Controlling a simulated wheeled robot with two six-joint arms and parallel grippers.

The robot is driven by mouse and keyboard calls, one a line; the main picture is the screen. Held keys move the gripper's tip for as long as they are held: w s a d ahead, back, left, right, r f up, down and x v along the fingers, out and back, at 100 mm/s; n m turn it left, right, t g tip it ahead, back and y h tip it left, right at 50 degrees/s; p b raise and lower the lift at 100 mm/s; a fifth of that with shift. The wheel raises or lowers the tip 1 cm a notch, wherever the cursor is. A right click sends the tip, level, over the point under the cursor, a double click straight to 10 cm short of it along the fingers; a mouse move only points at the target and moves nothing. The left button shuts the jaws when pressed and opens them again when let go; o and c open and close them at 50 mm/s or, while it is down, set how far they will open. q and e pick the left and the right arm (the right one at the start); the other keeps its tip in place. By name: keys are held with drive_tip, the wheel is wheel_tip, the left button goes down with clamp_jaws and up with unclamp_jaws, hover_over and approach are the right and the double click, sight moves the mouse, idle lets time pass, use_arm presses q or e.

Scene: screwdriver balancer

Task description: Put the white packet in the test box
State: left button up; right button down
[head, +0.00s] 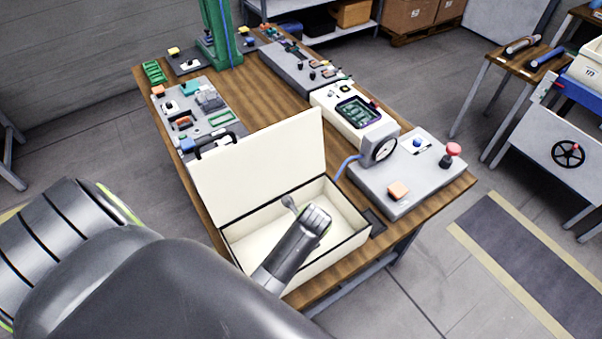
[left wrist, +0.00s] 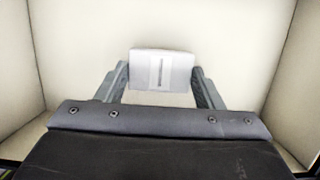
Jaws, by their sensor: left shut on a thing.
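The test box (head: 350,238) is cream with a dark rim and stands on the near end of the wooden workbench. Its lid (head: 262,160) is raised. My left gripper (head: 303,212) is over the box's opening and is shut on the white packet (left wrist: 161,70). In the left wrist view the packet sits between the two fingers, with a grey slot-like mark on its face. Cream box walls surround it there. I cannot tell how far the packet is above the box floor. My right gripper is not in view.
A grey panel with a gauge (head: 381,149), a red knob (head: 453,149) and an orange button stands right of the box. Other instrument panels (head: 200,115) and a green stand (head: 219,35) lie farther back on the workbench (head: 263,95).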

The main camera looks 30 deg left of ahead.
use_arm(q)
drive_tip(key=shift+f, duration=1.1)
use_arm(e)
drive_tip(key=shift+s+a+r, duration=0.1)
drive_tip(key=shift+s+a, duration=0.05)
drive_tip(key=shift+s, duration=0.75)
use_arm(q)
drive_tip(key=o, duration=1)
drive_tip(key=shift+o, duration=0.3)
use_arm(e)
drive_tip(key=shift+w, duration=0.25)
use_arm(q)
drive_tip(key=v, duration=1.2)
drive_tip(key=shift+b, duration=0.35)
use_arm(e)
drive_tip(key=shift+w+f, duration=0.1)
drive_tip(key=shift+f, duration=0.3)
